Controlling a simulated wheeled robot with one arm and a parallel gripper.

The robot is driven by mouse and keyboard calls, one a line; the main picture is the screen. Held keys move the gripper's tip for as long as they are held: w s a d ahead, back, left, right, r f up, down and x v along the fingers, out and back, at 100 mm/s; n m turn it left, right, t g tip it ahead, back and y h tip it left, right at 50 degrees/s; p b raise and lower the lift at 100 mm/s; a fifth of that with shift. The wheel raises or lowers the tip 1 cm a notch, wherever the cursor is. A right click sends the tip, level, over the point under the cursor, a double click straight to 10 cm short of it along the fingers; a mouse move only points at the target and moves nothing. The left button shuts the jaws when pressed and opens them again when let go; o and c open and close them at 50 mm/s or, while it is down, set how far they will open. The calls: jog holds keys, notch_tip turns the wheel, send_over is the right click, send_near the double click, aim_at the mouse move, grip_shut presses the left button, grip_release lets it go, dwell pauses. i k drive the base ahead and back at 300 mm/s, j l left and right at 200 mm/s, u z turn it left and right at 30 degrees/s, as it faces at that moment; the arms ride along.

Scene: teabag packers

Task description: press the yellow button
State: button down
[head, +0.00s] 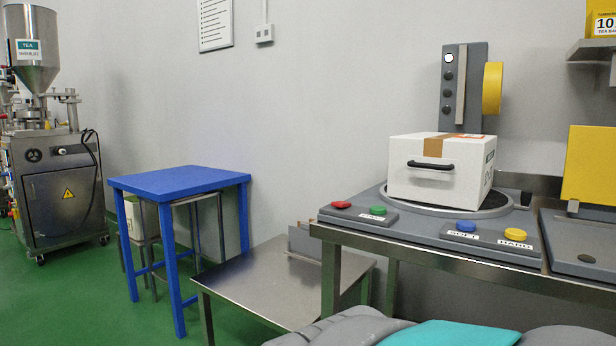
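The yellow button (515,234) is a round raised cap at the right end of a grey panel, near the front right corner of the grey machine (420,236). A white label by it seems to read HARD. The blue button (466,226) is just to its left on the same panel, with a label that seems to read SOFT. Nothing covers or touches the yellow button. My gripper is not in view. Grey and teal parts that look like my own body show at the bottom edge, below the machine's table.
A red button (341,205) and a green button (378,210) sit on the machine's left front. A white box (441,170) with a black handle stands on its round plate. A low steel table (285,285) is to the left, a blue table (180,183) further back.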

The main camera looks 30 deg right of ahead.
aim_at(511, 234)
jog(key=z, duration=1.75)
